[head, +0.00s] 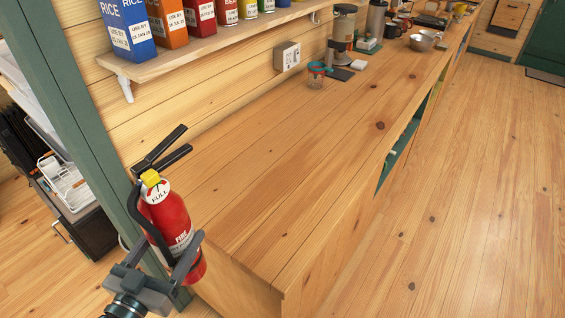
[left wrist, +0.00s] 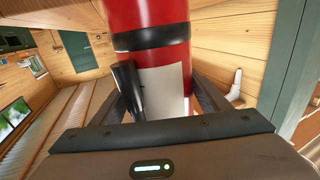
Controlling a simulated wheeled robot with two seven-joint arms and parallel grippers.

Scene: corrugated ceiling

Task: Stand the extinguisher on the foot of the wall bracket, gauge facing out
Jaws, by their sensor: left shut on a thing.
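The red extinguisher (head: 174,222) is at the lower left of the head view, beside the near end of the counter, roughly upright with a slight lean. Its yellow top, black handle levers and round FULL gauge face (head: 158,191) show; the gauge faces my head camera. My left gripper (head: 168,258) is shut around its lower body. In the left wrist view, the extinguisher (left wrist: 146,14) stands between the fingers, with a black band, black hose end and pale label showing. I cannot make out the wall bracket or its foot in the head view. My right gripper is not in view.
The wooden counter (head: 270,170) is mostly bare near the extinguisher. A green post (head: 85,135) stands close to its left. A shelf (head: 200,45) with boxes and cans hangs above. A measuring cup (head: 316,78) and canisters stand farther back. The floor at right is clear.

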